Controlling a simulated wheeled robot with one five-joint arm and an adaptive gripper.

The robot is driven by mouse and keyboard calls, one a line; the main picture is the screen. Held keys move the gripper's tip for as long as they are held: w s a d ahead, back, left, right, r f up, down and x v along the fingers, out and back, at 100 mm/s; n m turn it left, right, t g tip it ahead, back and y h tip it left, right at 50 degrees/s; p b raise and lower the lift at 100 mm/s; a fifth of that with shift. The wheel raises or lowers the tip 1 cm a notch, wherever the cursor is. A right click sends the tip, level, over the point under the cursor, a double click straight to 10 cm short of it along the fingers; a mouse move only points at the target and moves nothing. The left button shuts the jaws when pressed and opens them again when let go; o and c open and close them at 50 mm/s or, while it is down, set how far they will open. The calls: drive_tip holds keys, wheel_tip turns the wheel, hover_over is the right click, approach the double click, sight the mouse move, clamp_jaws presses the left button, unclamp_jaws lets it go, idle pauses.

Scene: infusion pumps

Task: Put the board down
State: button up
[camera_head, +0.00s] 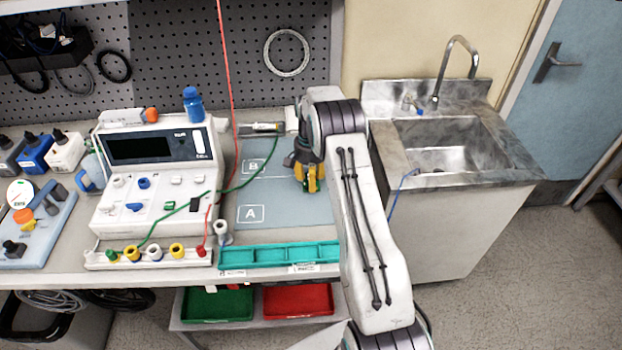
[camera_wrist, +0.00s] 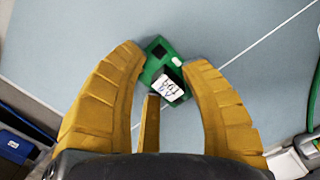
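The board is a small green piece (camera_wrist: 153,72) with a white label, seen in the wrist view between my fingertips. My gripper (camera_wrist: 168,62) has yellow ribbed fingers, and their tips meet the board's left and right edges, so it looks shut on it. In the head view my gripper (camera_head: 310,180) points down over the right part of the blue-grey mat (camera_head: 285,213), which has marked areas A and B. The board is mostly hidden there by the fingers. I cannot tell whether it touches the mat.
A white infusion pump unit (camera_head: 150,200) stands left of the mat, with red and green leads. A teal tray (camera_head: 280,255) lies along the front edge. A sink (camera_head: 440,150) is at the right. The mat around area A is clear.

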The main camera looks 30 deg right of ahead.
wheel_tip(320, 180, up, 12)
drive_tip(key=b, duration=0.1)
drive_tip(key=s+a+r+n+t, duration=0.1)
drive_tip(key=s+a+r+n, duration=0.3)
drive_tip(key=r, duration=0.6)
drive_tip(key=s+a+r+n+t, duration=0.1)
drive_tip(key=s+a+r, duration=0.1)
drive_tip(key=s, duration=0.5)
drive_tip(key=s+a+r+n+t, duration=0.1)
drive_tip(key=s+a, duration=0.3)
drive_tip(key=s, duration=0.3)
drive_tip(key=s+a+r+n+t, duration=0.1)
drive_tip(key=s+a+r+n, duration=0.1)
drive_tip(key=s, duration=0.5)
drive_tip(key=shift+a+r, duration=0.3)
drive_tip(key=shift+a, duration=0.45)
drive_tip(key=shift+o, duration=0.6)
drive_tip(key=s+a+f+n+t, duration=0.1)
drive_tip(key=s+f+n, duration=0.1)
drive_tip(key=s, duration=0.5)
drive_tip(key=shift+s+a+f, duration=0.25)
drive_tip(key=shift+s+f, duration=0.15)
drive_tip(key=shift+f, duration=0.3)
drive_tip(key=shift+o, duration=1.2)
drive_tip(key=shift+s+f, duration=0.25)
drive_tip(key=shift+s, duration=0.1)
